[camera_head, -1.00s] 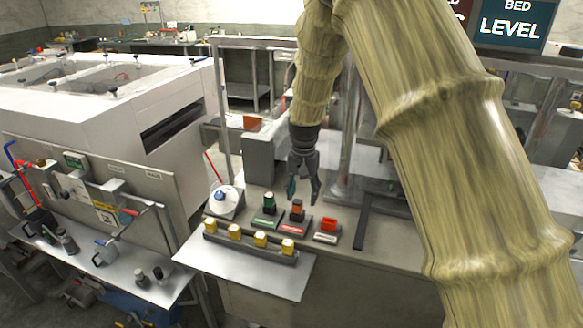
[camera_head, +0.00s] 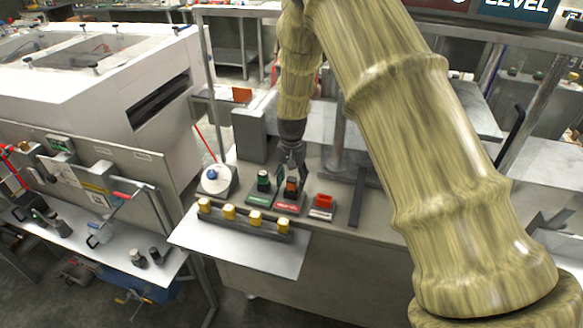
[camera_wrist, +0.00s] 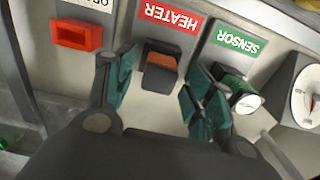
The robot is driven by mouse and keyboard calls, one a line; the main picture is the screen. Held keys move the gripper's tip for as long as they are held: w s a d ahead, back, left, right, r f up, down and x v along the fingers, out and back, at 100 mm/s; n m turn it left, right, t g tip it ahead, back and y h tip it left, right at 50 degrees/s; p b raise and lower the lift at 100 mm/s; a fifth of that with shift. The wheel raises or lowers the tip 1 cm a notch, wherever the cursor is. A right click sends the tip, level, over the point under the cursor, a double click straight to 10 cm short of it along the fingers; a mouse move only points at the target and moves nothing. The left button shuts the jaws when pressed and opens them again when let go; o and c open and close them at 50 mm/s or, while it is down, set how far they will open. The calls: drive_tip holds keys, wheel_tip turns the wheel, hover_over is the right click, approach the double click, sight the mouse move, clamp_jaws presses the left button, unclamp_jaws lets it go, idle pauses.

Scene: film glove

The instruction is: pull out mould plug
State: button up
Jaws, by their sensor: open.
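The heater plug (camera_head: 292,188), dark with an orange-brown face, stands upright at a plate with a red HEATER label. In the wrist view this plug (camera_wrist: 161,70) lies between the two teal fingers of my gripper (camera_wrist: 160,95), with a gap on both sides. My gripper (camera_head: 291,176) is open and lowered over it. The sensor plug (camera_head: 263,180), dark with green, stands to the left; it also shows by the right finger in the wrist view (camera_wrist: 242,98). No label reading "mould" shows, so I cannot tell from lettering which plug bears that name.
Several yellow blocks (camera_head: 229,212) line a dark rail in front. A white dial (camera_head: 215,181) stands left.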

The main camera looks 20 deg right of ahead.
sight(292, 179)
drive_tip(key=shift+s+f, duration=0.25)
drive_tip(key=shift+s, duration=0.25)
drive_tip(key=shift+w+f, duration=0.35)
drive_tip(key=shift+f, duration=0.2)
drive_tip(key=shift+s+r, duration=0.2)
drive_tip(key=shift+c, duration=0.4)
drive_tip(key=c, duration=1)
drive_tip(key=shift+c, duration=0.2)
drive_tip(key=shift+w+r+p, duration=0.15)
drive_tip(key=shift+r+p, duration=0.1)
drive_tip(key=shift+p, duration=0.2)
drive_tip(key=shift+r, duration=0.25)
drive_tip(key=shift+r+p, duration=1.45)
drive_tip(key=shift+r, duration=0.55)
